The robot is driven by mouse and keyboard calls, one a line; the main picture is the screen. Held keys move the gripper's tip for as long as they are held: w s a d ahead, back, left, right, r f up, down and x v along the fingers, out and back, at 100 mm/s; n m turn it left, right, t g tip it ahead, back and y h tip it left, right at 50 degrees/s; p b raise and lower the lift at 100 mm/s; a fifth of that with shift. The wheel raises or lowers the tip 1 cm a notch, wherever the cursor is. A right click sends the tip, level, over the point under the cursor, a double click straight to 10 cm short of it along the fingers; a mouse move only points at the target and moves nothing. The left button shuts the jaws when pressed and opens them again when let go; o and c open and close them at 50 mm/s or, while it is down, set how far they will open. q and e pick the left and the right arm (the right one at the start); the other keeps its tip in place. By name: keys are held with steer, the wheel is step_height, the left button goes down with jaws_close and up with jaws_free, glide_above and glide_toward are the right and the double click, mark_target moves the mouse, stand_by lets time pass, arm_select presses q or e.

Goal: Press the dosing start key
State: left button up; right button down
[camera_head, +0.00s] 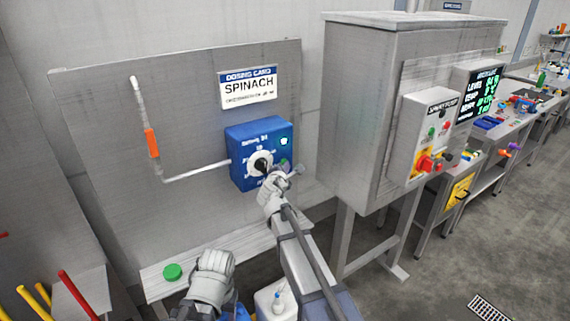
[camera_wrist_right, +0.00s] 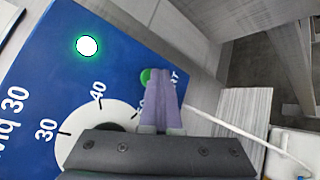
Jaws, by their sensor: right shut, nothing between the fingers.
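The blue dosing box (camera_head: 240,141) is mounted on the grey back panel, with a white dial and a black knob (camera_head: 261,163). In the right wrist view its blue face (camera_wrist_right: 60,70) shows scale numbers and a lit green-white lamp (camera_wrist_right: 87,46). A green key (camera_wrist_right: 146,77) with lettering ending in "RT" beside it is partly hidden by my fingertips. My right gripper (camera_head: 285,168) is at the box's lower right. Its purple fingers (camera_wrist_right: 164,103) are shut and empty, with tips at the green key; I cannot tell whether they touch it.
A "SPINACH" dosing card (camera_head: 248,87) hangs above the box. A white pipe (camera_head: 190,173) with an orange sleeve (camera_head: 152,143) runs to its left side. A green round object (camera_head: 172,272) sits on the ledge below. A large steel cabinet (camera_head: 350,120) stands close at right.

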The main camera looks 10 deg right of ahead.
steer(key=shift+s+d, duration=0.25)
steer(key=shift+s, duration=0.45)
steer(key=s, duration=0.1)
steer(key=s+d, duration=0.1)
steer(key=s, duration=0.2)
steer(key=shift+s+d, duration=0.35)
stand_by(0.6)
steer(key=s+a+f+m+g+y, duration=0.1)
steer(key=s+a+f+m+g, duration=0.3)
steer(key=s, duration=0.7)
steer(key=s+a+f+m+g+y, duration=0.2)
steer(key=s+a+f+m+g, duration=0.3)
steer(key=s, duration=0.6)
steer(key=s+a+f+m+g+y, duration=0.2)
steer(key=s+a+f+m+g, duration=0.3)
steer(key=s, duration=0.7)
step_height(320, 180, down, 3)
steer(key=shift+a+r+m, duration=0.1)
steer(key=shift+a+m, duration=0.8)
steer(key=shift+a, duration=0.25)
